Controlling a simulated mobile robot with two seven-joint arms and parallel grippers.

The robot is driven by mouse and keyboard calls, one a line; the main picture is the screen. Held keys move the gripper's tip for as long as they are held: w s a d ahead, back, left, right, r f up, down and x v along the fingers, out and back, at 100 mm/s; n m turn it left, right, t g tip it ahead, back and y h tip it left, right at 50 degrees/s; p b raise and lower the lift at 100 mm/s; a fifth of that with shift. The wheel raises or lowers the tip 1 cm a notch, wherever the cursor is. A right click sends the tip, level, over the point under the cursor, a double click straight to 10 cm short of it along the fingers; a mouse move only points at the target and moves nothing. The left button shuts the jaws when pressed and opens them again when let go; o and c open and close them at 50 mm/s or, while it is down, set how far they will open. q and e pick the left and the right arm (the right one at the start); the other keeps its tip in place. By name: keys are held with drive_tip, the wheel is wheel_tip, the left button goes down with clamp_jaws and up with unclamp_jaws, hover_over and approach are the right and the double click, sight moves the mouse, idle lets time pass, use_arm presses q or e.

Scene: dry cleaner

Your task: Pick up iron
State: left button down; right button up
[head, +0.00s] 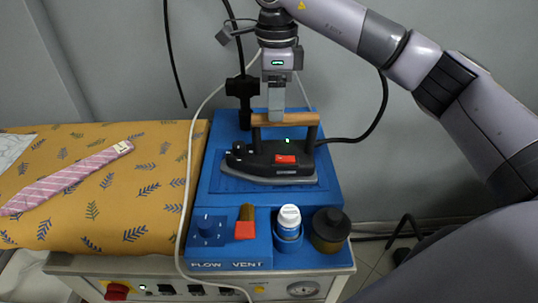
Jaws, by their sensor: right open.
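The iron (265,161) rests on a blue stand, with a black body, a grey soleplate, a red button and a tan horizontal handle on top. My right gripper (276,117) comes down from above. Its fingertips are at the middle of the handle, and the jaws are open. From this view I cannot tell whether the fingers touch the handle. My left gripper is not in the picture.
The blue stand (329,187) holds a white-capped bottle (289,222) and a dark jar (329,228) in front of the iron. A pink striped tie (68,182) lies on the yellow patterned board (134,205). A pale cable and black cords run around the iron.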

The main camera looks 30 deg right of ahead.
sight(273, 125)
drive_tip(key=f, duration=0.4)
drive_tip(key=f+p, duration=0.1)
drive_tip(key=f, duration=0.1)
drive_tip(key=shift+s+a+f, duration=0.15)
drive_tip(key=shift+s+f, duration=0.15)
drive_tip(key=shift+s, duration=0.05)
clamp_jaws()
idle(1.0)
drive_tip(key=shift+w+r, duration=0.15)
drive_tip(key=shift+r, duration=0.25)
drive_tip(key=shift+w+f, duration=0.1)
